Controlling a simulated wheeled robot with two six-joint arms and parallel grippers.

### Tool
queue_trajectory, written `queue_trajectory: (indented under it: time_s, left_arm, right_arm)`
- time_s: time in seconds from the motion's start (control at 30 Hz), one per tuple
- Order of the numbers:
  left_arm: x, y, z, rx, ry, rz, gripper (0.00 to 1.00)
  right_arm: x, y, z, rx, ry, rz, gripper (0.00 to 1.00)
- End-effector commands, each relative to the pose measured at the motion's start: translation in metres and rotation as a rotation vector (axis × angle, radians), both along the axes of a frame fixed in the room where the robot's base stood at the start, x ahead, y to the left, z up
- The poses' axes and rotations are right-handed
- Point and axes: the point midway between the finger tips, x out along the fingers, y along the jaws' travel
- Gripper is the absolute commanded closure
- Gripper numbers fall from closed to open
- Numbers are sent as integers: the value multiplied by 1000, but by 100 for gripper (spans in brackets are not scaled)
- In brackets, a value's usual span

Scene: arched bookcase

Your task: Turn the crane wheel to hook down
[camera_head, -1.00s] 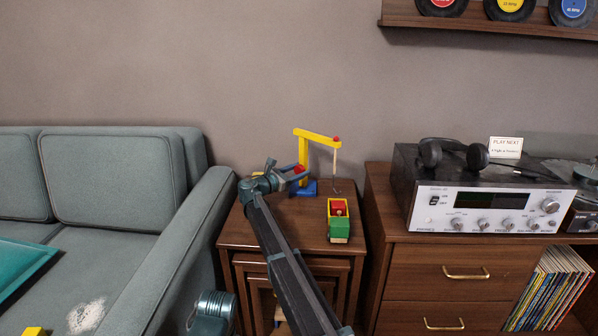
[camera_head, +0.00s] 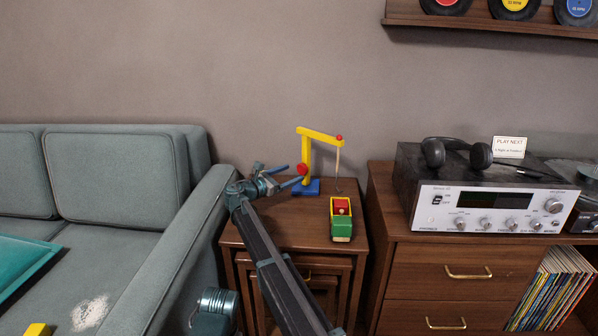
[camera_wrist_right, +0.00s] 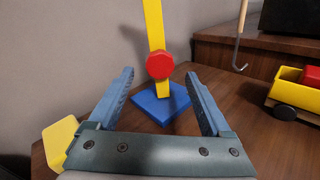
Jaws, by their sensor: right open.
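The toy crane has a yellow post and arm (camera_head: 320,135) on a blue base (camera_head: 313,188), standing upright on the small wooden table. Its red wheel (camera_head: 303,169) is on the post; it also shows in the right wrist view (camera_wrist_right: 160,65). The hook (camera_head: 338,189) hangs on a cord from the arm tip, low near the toy truck (camera_head: 341,228); it shows at upper right in the wrist view (camera_wrist_right: 239,67). My right gripper (camera_head: 286,175) is open and empty, left of the wheel, its fingers pointing toward it. The left gripper is not in view.
The wooden side table (camera_head: 270,235) has free room at its front left. A grey sofa arm (camera_head: 185,235) stands close on the left. A wooden cabinet (camera_head: 410,262) with a receiver (camera_head: 490,208) stands on the right. The wall is close behind.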

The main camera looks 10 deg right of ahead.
Motion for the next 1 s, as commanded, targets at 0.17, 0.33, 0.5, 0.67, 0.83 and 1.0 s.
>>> queue_trajectory:
  time_s: [0.17, 0.33, 0.5, 0.67, 0.83, 1.0]
  left_arm:
    - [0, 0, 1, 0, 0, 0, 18]
    - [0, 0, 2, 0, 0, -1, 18]
    - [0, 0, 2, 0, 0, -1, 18]
    - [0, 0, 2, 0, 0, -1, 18]
    - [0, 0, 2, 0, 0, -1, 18]
    - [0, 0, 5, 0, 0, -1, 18]
  right_arm:
    - [-20, 34, 1, 0, 0, 2, 17]
    - [-31, 55, 2, 0, 0, 1, 17]
    - [-37, 66, 2, 0, 0, 0, 17]
    - [-38, 68, 2, 0, 0, -1, 17]
    - [-38, 68, 2, 0, 0, -1, 17]
    - [-41, 66, 4, 3, 4, -5, 18]
